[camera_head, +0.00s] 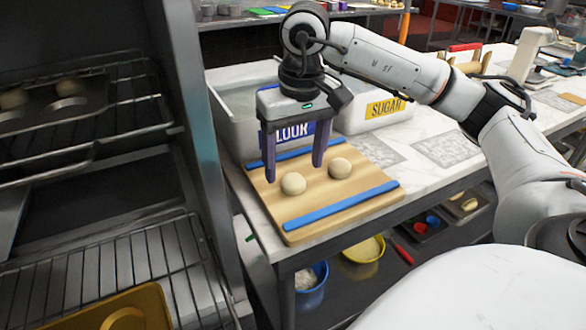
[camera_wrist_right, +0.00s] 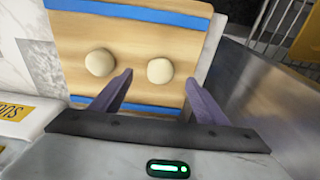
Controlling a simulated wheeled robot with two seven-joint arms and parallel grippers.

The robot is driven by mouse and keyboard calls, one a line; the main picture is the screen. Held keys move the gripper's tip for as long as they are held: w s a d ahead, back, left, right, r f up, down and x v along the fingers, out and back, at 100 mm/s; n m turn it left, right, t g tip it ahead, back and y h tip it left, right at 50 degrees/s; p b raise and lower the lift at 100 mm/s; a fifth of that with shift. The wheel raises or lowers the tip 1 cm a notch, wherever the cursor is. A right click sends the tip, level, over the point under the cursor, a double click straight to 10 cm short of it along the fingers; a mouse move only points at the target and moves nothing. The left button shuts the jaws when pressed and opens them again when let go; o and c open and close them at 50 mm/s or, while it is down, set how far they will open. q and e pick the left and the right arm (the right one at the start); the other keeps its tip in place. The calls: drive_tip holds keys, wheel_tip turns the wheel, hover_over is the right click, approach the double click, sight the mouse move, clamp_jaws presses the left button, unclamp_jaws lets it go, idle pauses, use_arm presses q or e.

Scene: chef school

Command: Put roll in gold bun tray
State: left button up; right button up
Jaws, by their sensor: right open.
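Two pale round dough rolls lie on a wooden board (camera_head: 355,200) with blue strips. The nearer-left roll (camera_head: 293,183) shows in the right wrist view (camera_wrist_right: 160,70) just beyond and between my fingertips. The other roll (camera_head: 340,167) shows left of the fingers in that view (camera_wrist_right: 99,62). My right gripper (camera_head: 295,173) is open and empty above the board, pointing down; its fingers also show in the wrist view (camera_wrist_right: 160,77). The gold bun tray (camera_head: 62,321) is partly in view at the bottom left, with a round shape in it, cut by the frame edge. My left gripper is out of view.
A wire rack (camera_head: 150,262) in a metal frame stands at the left, with its dark upright (camera_head: 197,110) between tray and counter. A flour bin (camera_head: 235,135) and sugar bin (camera_head: 385,122) stand behind the board.

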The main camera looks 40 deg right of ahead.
wheel_tip(320, 180, down, 2)
drive_tip(key=shift+w+f, duration=0.1)
drive_tip(key=shift+w, duration=0.05)
drive_tip(key=c, duration=1.2)
